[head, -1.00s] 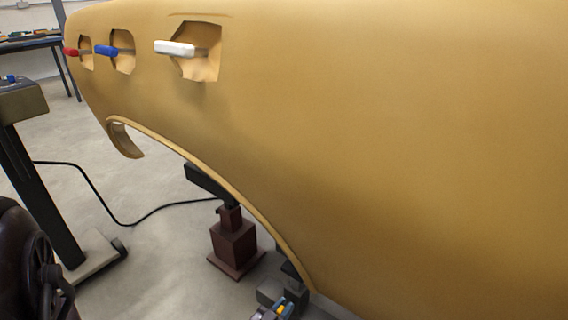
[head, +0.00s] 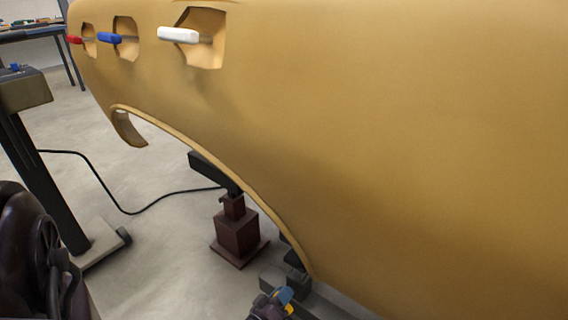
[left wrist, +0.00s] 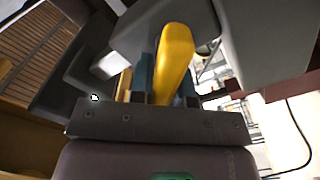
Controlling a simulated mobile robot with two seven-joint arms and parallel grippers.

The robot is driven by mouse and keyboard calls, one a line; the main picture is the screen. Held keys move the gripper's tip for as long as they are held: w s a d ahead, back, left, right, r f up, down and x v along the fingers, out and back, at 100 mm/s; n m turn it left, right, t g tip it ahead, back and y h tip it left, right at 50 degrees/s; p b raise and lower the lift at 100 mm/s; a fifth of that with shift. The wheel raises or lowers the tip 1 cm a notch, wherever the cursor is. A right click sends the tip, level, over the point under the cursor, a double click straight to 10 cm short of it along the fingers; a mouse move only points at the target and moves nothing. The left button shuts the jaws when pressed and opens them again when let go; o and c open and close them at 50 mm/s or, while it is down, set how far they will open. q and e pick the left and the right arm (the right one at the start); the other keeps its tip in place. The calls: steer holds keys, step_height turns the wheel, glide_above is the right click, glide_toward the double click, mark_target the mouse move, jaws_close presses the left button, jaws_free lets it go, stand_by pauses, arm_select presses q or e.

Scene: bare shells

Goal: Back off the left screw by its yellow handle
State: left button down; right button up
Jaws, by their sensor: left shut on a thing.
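The yellow handle (left wrist: 175,60) stands between the blue fingertips of my left gripper (left wrist: 163,84) in the left wrist view. The gripper is shut on it. In the head view my left gripper (head: 281,300) is small at the bottom edge, with a bit of the yellow handle (head: 288,308) beside its blue fingertip. It is low by the grey block (head: 283,280) under the tan shell's lower edge. The screw itself is hidden in both views. My right gripper is out of view.
A large tan body shell (head: 370,130) fills the right and middle. White (head: 178,35), blue (head: 109,38) and red (head: 74,40) handles stick out of its openings. A dark red stand (head: 238,235) is on the floor under the arch. A black cable (head: 120,208) crosses the floor.

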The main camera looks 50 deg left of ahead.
arm_select(q)
steer(key=shift+w+d+f+n, duration=0.15)
steer(key=shift+f+n, duration=0.35)
steer(key=shift+n, duration=4.05)
steer(key=shift+d+f+n, duration=0.25)
steer(key=shift+f+n, duration=0.25)
steer(key=shift+n, duration=4.1)
steer(key=shift+w+d+f+n, duration=0.15)
steer(key=shift+f+n, duration=0.35)
steer(key=shift+n, duration=4.05)
steer(key=shift+d, duration=0.1)
steer(key=c, duration=1.1)
jaws_free()
steer(key=shift+s, duration=0.1)
